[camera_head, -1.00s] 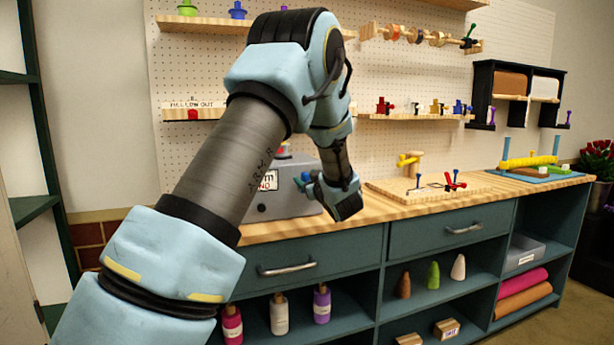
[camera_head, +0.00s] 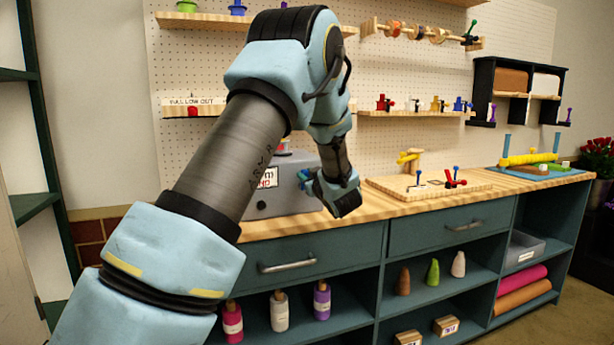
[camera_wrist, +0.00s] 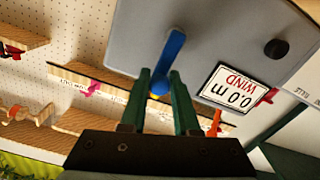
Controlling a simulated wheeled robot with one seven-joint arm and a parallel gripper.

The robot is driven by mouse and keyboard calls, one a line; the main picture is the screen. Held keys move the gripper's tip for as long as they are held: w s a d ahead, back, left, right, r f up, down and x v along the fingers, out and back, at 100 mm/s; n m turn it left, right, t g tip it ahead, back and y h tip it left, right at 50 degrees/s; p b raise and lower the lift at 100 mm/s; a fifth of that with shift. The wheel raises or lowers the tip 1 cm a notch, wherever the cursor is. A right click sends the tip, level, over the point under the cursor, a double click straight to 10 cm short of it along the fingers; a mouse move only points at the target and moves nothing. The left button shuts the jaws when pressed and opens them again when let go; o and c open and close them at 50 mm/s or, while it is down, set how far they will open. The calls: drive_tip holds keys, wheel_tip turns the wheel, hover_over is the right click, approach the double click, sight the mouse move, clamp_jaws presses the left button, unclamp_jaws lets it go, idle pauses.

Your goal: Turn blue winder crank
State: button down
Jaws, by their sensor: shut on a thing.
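The grey winder box (camera_head: 275,203) sits on the wooden worktop, partly hidden behind my arm. In the wrist view the box face (camera_wrist: 215,25) carries a white label (camera_wrist: 238,88) reading "0.0 m WIND", upside down there. The blue crank (camera_wrist: 171,55) is a bar on that face. Its lower end reaches between the green fingers of my gripper (camera_wrist: 160,78). My gripper is shut on the crank at this end. In the head view my gripper (camera_head: 308,182) is at the box's right side, and only a little blue shows there.
A wooden board (camera_head: 430,186) with blue and red pegs lies right of the box on the worktop. A dark knob (camera_wrist: 276,49) sits on the box face. Shelves with small coloured parts hang on the pegboard. The worktop's front strip is clear.

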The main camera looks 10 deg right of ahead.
drive_tip(key=shift+d+r, duration=0.1)
drive_tip(key=shift+d, duration=0.05)
drive_tip(key=shift+d+m+p, duration=0.4)
drive_tip(key=shift+m+p, duration=0.45)
drive_tip(key=shift+m, duration=0.25)
drive_tip(key=d+f+m+p, duration=0.1)
drive_tip(key=f+m+p, duration=0.1)
drive_tip(key=m, duration=0.3)
drive_tip(key=d+f+m+p, duration=0.1)
drive_tip(key=m+p, duration=0.2)
drive_tip(key=m, duration=0.3)
drive_tip(key=d+f+m+p, duration=0.1)
drive_tip(key=f+m+p, duration=0.1)
drive_tip(key=m, duration=0.4)
drive_tip(key=shift+w+d+f, duration=0.25)
drive_tip(key=shift+d+f, duration=0.05)
drive_tip(key=shift+a+f+m+p, duration=0.15)
drive_tip(key=shift+f+m+p, duration=0.15)
drive_tip(key=shift+m, duration=0.6)
drive_tip(key=shift+a+f+m+p, duration=0.15)
drive_tip(key=shift+f+m, duration=0.25)
drive_tip(key=shift+m, duration=0.5)
drive_tip(key=c, duration=0.7)
unclamp_jaws()
